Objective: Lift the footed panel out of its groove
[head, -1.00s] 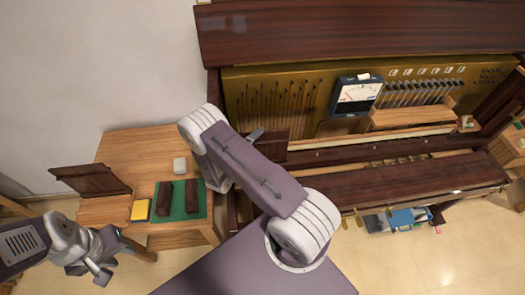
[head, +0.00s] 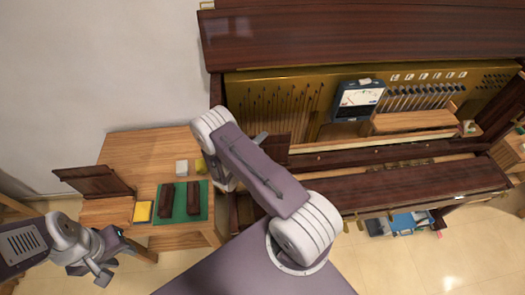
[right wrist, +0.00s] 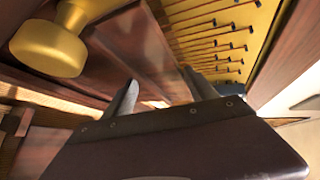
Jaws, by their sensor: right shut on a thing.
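A dark red-brown panel (head: 276,149) stands at the left end of the opened piano, beside my right gripper (head: 258,139), which is mostly hidden by its own arm. In the right wrist view my right gripper (right wrist: 160,92) has its two fingers either side of the dark panel (right wrist: 140,50) and is shut on it. The panel's feet and groove cannot be made out. My left gripper (head: 92,272) hangs at the lower left, away from the piano, holding nothing visible; its finger gap is unclear.
A brass knob (right wrist: 50,45) is close to the right gripper. A wooden table (head: 150,150) at left carries a green mat (head: 180,215) with two dark blocks, a yellow block (head: 142,212) and an upright dark board (head: 95,181). A meter (head: 358,99) stands inside the piano.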

